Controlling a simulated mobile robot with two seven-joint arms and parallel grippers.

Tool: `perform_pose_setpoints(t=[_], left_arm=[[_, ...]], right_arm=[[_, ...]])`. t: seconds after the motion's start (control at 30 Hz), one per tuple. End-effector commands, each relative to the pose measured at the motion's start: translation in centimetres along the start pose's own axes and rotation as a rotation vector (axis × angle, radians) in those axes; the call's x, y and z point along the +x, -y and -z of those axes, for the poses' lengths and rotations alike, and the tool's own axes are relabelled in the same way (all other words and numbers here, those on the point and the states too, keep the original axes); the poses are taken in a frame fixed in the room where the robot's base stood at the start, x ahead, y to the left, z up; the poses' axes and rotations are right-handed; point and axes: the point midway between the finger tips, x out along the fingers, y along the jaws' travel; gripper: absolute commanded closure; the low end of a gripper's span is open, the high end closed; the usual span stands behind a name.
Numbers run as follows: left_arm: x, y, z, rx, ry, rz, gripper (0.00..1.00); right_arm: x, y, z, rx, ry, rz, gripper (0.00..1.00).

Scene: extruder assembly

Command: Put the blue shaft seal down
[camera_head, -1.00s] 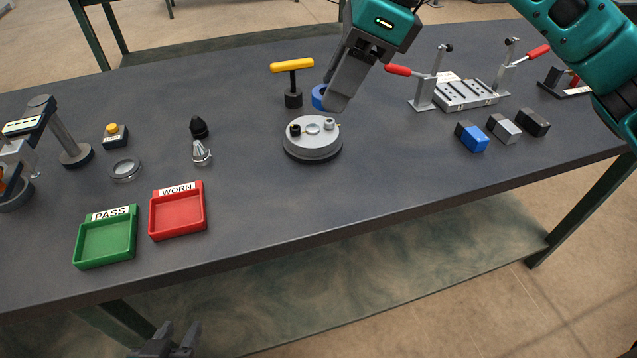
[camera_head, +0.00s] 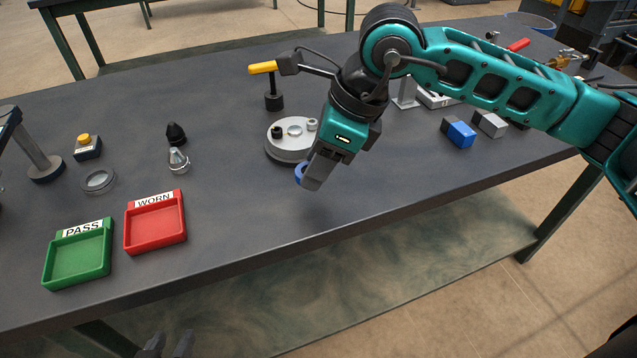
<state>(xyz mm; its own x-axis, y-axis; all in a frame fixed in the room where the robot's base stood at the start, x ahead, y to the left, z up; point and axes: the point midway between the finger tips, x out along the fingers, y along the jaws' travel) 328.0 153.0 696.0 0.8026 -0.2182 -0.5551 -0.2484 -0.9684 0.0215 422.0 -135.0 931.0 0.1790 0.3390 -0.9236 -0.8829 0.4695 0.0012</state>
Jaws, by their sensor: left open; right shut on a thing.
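The blue shaft seal (camera_head: 299,174) is a small ring at the fingertips of my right gripper (camera_head: 309,178). That gripper is shut on it and holds it in front of the round grey metal fixture (camera_head: 282,152), seemingly above the dark table. The fingers hide part of the ring. My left gripper (camera_head: 166,346) is at the bottom edge, below the table's front edge; it is open, empty and partly cut off.
A red WORN tray (camera_head: 183,236) and a green PASS tray (camera_head: 108,265) lie at the front left, both empty. A yellow-handled tool (camera_head: 263,68) stands behind the fixture. Blue and grey blocks (camera_head: 461,135) lie right. The table front between is clear.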

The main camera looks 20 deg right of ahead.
Motion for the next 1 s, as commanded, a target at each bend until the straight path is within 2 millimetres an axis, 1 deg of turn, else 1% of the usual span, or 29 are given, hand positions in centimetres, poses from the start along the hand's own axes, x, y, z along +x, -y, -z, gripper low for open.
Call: perform_pose_setpoints(t=[0.17,0.33,0.4,0.6,0.73,0.77,1.0], left_arm=[[0.2,0.0,-0.1,0.0,-0.001,0.0,0.57],[0.3,0.0,-0.4,-0.001,0.002,-0.001,0.57],[0.3,0.0,-0.3,-0.001,0.002,-0.001,0.57],[0.2,0.0,-0.2,-0.001,0.0,-0.002,0.57],[0.5,0.0,-0.6,-0.002,0.0,-0.002,0.57],[0.5,0.0,-0.4,-0.002,0.0,-0.003,0.57],[0.4,-0.1,-0.3,-0.002,0.001,-0.004,0.57]], right_arm=[[1.5,0.0,0.7,0.002,-0.003,-0.002,0.87],[3.8,0.0,1.7,0.002,-0.003,-0.001,0.87],[4.2,0.0,1.8,0.001,-0.001,0.001,0.87],[4.1,0.0,1.7,0.001,0.0,0.001,0.87],[4.6,0.0,1.9,0.0,-0.001,0.001,0.87],[4.4,0.0,1.9,0.0,-0.001,0.001,0.56],[4.3,0.0,1.8,0.0,-0.001,0.0,0.33]])
